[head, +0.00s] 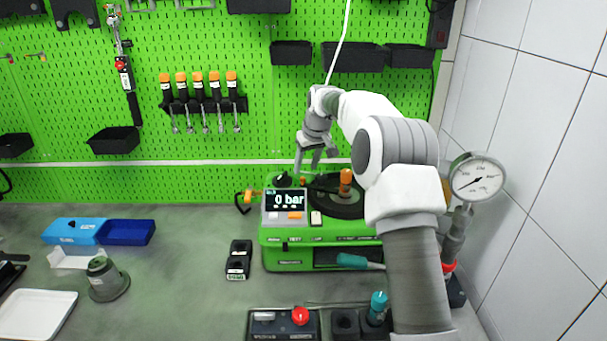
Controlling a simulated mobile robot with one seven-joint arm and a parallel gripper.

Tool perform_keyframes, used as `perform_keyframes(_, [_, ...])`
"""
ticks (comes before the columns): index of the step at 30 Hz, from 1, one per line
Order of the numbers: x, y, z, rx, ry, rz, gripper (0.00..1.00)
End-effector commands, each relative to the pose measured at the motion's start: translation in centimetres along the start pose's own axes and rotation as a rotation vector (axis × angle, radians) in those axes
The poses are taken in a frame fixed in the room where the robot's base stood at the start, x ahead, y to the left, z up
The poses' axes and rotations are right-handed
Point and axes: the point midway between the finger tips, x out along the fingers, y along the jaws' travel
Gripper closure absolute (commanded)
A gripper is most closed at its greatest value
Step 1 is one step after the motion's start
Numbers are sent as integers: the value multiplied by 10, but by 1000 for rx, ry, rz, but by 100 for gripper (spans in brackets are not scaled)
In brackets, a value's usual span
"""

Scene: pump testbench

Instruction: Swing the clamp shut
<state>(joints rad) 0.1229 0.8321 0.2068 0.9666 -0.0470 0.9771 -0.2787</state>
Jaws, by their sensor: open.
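The green pump testbench (285,252) stands on the worktop, its display reading 0 bar. On its top is a round black part (335,205), with an orange-topped upright piece (346,180) beside my forearm. I cannot tell for certain which part is the clamp or how far it stands open. My gripper (313,168) points down above the back of the testbench top, left of the orange-topped piece. Its fingers are apart, with nothing seen between them. Whether it touches anything below is too small to tell. My arm hides the right side of the testbench.
A pressure gauge (476,182) stands at the right near the tiled wall. A control box with a red button (300,316) and a teal-topped item (378,305) are in front. A black holder (239,259) stands left of the testbench. Bare worktop (185,260) lies farther left.

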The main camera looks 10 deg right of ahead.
Motion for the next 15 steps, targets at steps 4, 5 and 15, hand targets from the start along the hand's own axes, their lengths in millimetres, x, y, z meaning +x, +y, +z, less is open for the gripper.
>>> perform_keyframes(4, [28,0,0,-1,-1,0,48])
perform_keyframes(5, [31,0,-1,-1,0,0,48])
perform_keyframes(15, [53,0,-1,-1,2,1,48])
